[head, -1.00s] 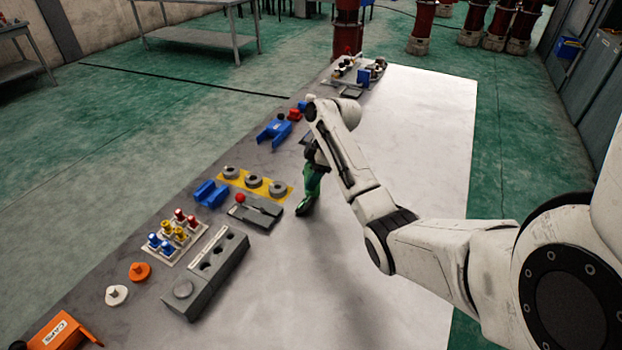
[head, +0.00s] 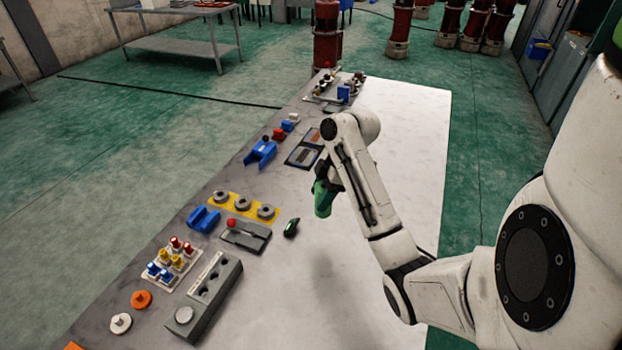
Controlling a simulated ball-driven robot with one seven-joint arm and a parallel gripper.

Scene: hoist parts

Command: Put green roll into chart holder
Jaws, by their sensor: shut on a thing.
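The green roll (head: 323,199) is a short green cylinder. It hangs nearly upright from my gripper (head: 325,182), whose fingers are partly hidden behind my arm. My gripper is shut on the roll's upper part and holds it above the white tabletop. No chart holder can be told for certain.
A small green-and-black object (head: 291,227) lies on the table just left of the roll. A grey fixture with a red knob (head: 231,223), a yellow strip with grey rings (head: 241,204) and blue brackets (head: 261,153) line the left side. The table's right part is clear.

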